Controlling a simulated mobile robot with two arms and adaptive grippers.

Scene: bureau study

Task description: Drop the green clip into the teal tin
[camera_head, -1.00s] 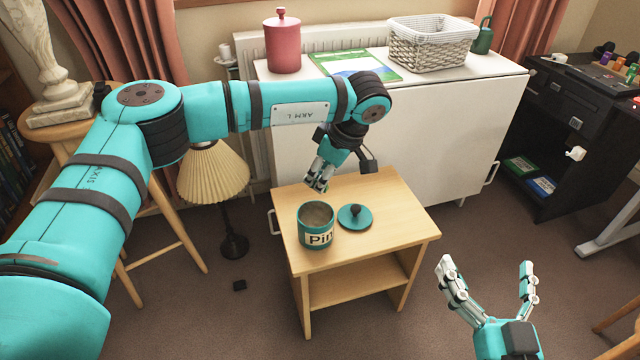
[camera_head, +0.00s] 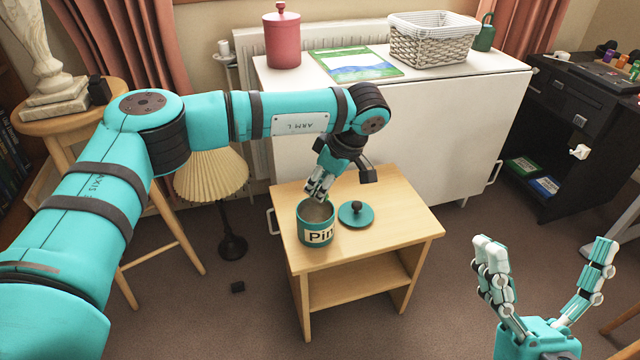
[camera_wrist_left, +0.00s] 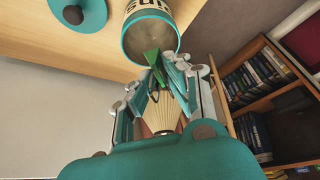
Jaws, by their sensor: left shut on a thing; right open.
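The teal tin (camera_head: 316,232) stands open and upright on the small wooden side table, with a white label on its side. Its teal lid (camera_head: 356,214) lies beside it on the right. My left gripper (camera_head: 315,193) is at the tin's far rim. In the left wrist view, the left gripper (camera_wrist_left: 155,75) is shut on the green clip (camera_wrist_left: 152,58), whose end overlaps the mouth of the tin (camera_wrist_left: 150,38). I cannot tell whether the clip is inside the rim. In the head view the clip is hidden. My right gripper (camera_head: 545,285) is open and empty at the lower right.
The side table (camera_head: 395,225) has free room right of the lid. A white cabinet behind it carries a red canister (camera_head: 282,38), a green book (camera_head: 356,63) and a wicker basket (camera_head: 433,45). A pleated lamp (camera_head: 211,175) stands left of the table.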

